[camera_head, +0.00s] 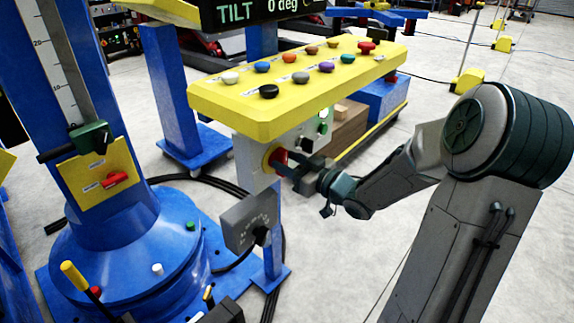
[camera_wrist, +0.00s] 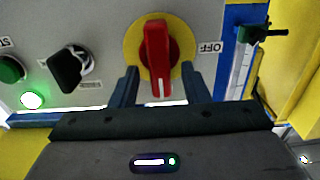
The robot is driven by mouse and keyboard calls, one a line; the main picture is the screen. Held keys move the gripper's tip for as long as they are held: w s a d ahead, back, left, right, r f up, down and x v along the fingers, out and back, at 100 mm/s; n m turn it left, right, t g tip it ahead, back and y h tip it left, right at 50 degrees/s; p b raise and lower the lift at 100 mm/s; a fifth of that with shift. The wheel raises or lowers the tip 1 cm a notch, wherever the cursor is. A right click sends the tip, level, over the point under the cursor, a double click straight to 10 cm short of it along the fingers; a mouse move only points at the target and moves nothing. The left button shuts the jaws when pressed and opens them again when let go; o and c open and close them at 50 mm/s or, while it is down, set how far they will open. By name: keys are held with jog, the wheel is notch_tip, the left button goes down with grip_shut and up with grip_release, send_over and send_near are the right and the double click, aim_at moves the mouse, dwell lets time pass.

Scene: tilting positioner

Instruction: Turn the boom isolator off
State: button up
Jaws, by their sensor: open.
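The boom isolator is a red rotary handle (camera_wrist: 157,55) on a round yellow plate (camera_wrist: 133,45), seen in the wrist view on a grey panel. Its handle stands upright in that picture, with a white mark at its lower end. A label reading OFF (camera_wrist: 211,48) is to its right. My gripper (camera_wrist: 160,88) is open, with one finger at each side of the handle's lower part. I cannot tell whether the fingers touch it. In the head view the isolator (camera_head: 274,158) is partly hidden by my gripper (camera_head: 292,168), under the yellow console.
A black selector knob (camera_wrist: 68,70) and a lit green lamp (camera_wrist: 31,100) are left of the isolator. The yellow console (camera_head: 262,120) with several buttons overhangs the panel. A grey box on a blue post (camera_head: 250,218) stands close below my gripper.

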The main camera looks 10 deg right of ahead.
jog(key=shift+w+a, duration=0.25)
grip_shut()
